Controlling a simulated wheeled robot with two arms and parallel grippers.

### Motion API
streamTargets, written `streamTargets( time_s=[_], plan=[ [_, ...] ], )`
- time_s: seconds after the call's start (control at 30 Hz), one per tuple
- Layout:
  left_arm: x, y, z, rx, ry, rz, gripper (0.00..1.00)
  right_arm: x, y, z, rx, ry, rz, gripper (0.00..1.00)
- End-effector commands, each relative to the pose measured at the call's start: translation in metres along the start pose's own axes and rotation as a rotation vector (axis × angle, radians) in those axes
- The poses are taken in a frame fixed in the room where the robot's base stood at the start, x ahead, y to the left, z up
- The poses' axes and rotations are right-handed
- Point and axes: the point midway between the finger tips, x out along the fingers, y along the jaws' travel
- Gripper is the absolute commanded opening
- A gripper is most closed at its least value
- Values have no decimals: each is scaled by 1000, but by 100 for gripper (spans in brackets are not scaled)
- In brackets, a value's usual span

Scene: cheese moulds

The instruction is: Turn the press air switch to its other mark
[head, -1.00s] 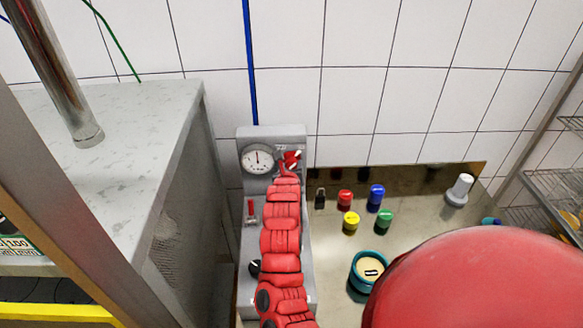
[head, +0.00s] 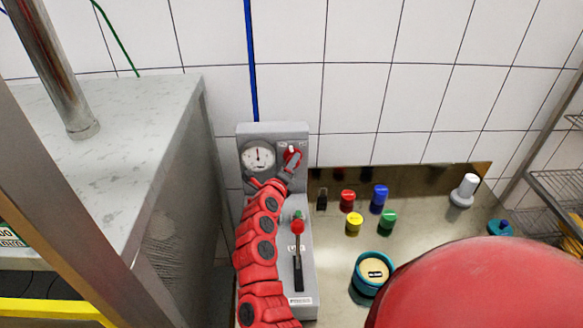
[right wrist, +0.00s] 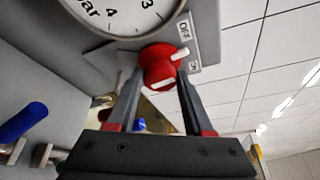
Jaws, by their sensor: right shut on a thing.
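The press air switch (head: 291,153) is a red knob with a white mark, beside the round gauge (head: 258,158) at the top of a grey panel. In the right wrist view the knob (right wrist: 158,62) is close up, with an OFF label (right wrist: 184,30) and an ON label (right wrist: 195,72) to its right. A white mark on the knob lies toward the gap between the labels. My right gripper (head: 289,164) is at the knob; in the right wrist view its fingers (right wrist: 160,74) are shut on either side of it. My left gripper is not in view.
A lever with a red ball (head: 297,227) stands on the panel right of my arm. To the right, a metal worktop (head: 330,245) holds several coloured pots and a teal-rimmed mould (head: 374,272). A grey cabinet (head: 120,150) stands at left. The tiled wall is close behind.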

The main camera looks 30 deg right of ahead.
Motion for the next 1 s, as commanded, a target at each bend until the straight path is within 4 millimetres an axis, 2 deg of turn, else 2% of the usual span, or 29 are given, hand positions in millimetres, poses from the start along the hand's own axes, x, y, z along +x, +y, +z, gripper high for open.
streamTargets(
  time_s=[0.5, 1.0],
  plan=[
    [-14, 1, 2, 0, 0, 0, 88, 1, 4, -1, -410, -21, -175, 0],
    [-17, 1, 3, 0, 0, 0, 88, 1, 4, -1, -579, -29, -246, 0]
  ],
)
